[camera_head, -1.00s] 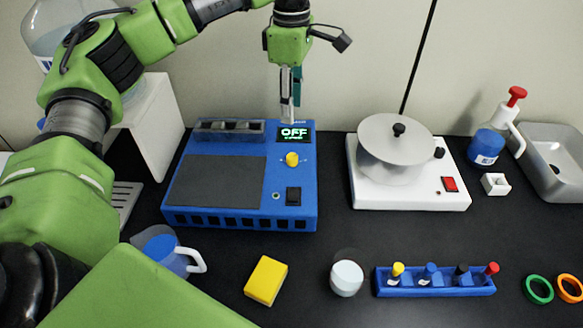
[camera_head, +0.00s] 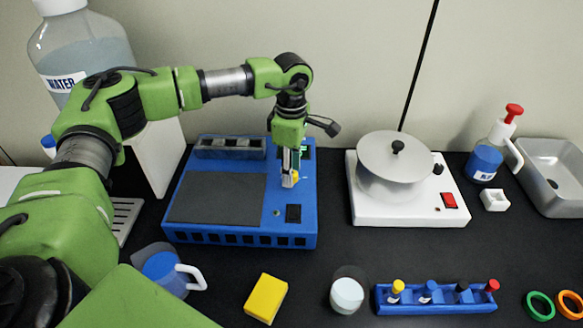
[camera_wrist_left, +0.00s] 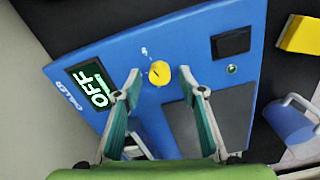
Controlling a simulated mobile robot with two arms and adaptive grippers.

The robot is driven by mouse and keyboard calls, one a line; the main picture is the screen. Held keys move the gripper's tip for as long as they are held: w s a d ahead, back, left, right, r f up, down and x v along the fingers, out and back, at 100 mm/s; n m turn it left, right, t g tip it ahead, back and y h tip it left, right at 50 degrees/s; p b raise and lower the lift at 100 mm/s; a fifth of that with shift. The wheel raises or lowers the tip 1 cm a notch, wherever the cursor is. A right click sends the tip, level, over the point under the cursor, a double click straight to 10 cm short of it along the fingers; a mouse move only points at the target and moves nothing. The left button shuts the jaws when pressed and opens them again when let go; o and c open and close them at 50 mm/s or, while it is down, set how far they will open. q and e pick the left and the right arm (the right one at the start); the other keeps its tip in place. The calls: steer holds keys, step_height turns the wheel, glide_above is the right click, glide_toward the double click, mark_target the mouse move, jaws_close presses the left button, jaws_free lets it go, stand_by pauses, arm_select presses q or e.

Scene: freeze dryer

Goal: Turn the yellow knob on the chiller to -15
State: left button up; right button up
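The blue chiller (camera_head: 240,240) stands on the black bench left of centre. The yellow knob (camera_wrist_left: 160,73) sits on the chiller's top panel, between the display and a black switch (camera_wrist_left: 231,43). In the head view the knob is mostly hidden behind my left gripper (camera_head: 291,178). In the left wrist view my left gripper (camera_wrist_left: 168,88) is open, with its fingers apart and the knob between and just beyond the tips; I see no contact. My right gripper is not in view.
A white device with a round plate (camera_head: 395,155) stands right of the chiller. A water container (camera_head: 80,60) is at the back left.

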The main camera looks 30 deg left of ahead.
arm_select(q)
steer(key=shift+f, duration=0.25)
jaws_close()
